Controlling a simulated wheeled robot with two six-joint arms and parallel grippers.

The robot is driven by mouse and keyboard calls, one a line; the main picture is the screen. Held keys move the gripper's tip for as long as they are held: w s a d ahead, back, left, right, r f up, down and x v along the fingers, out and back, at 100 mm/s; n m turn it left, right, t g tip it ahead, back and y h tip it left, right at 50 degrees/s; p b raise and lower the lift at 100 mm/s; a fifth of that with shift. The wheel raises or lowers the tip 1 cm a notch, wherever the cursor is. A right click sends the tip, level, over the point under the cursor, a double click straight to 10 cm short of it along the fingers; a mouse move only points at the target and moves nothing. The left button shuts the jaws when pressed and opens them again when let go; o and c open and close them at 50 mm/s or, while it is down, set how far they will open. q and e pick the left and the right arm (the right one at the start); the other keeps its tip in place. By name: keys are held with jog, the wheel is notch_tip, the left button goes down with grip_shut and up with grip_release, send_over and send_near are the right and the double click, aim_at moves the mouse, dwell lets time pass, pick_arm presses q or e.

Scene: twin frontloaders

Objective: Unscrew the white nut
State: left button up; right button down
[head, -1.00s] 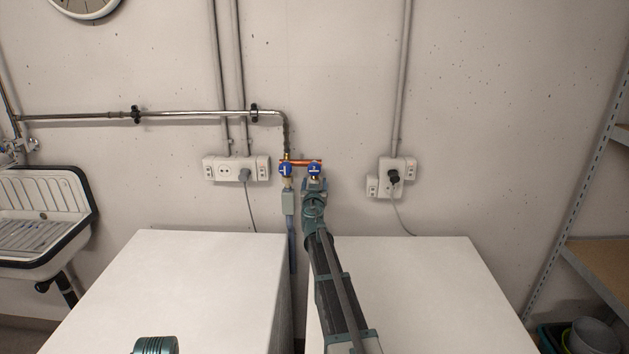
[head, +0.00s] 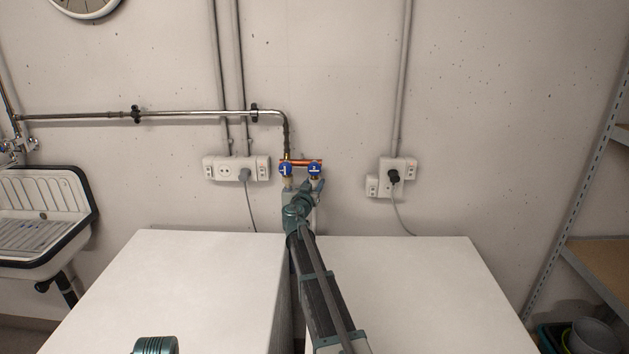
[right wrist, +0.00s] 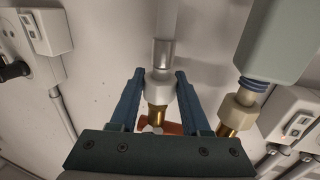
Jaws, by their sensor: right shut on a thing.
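The white nut (right wrist: 159,84) sits between the hose end and a brass fitting (right wrist: 156,115) in the right wrist view. My right gripper (right wrist: 159,92) is shut on this nut, with one blue finger along each side. In the head view my right gripper (head: 312,187) is just below the right blue valve (head: 315,170), marked 2, and the nut is too small or hidden to make out. A second white nut (right wrist: 238,109) is at the right in the wrist view, below a grey-green box (right wrist: 278,38). My left gripper is not in view.
The left blue valve (head: 285,170) is close beside the right one on a copper pipe (head: 302,162). Two white machine tops (head: 180,285) and (head: 410,280) stand below, with a narrow gap between them. Sockets (head: 236,169) and (head: 392,178) are on the wall.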

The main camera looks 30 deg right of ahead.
jog(key=shift+w+m+g+h, duration=0.2)
jog(key=shift+m+g+h, duration=0.7)
jog(key=shift+g, duration=0.2)
jog(key=shift+s+d+m+g+h, duration=0.1)
jog(key=shift+s+m+g+h, duration=0.15)
jog(key=shift+m+g+h, duration=0.35)
jog(key=c, duration=0.5)
grip_release()
jog(key=n+t+y, duration=0.2)
jog(key=shift+s+n+t+y, duration=0.25)
jog(key=shift+n+t+y, duration=0.05)
jog(key=shift+t, duration=0.1)
jog(key=shift+w+n+t+y, duration=0.15)
jog(key=shift+n+t+y, duration=0.7)
jog(key=shift+y, duration=0.2)
jog(key=shift+w+n+t+y, duration=0.15)
jog(key=shift+n+t+y, duration=0.7)
jog(key=shift+y, duration=0.2)
jog(key=shift+c, duration=0.3)
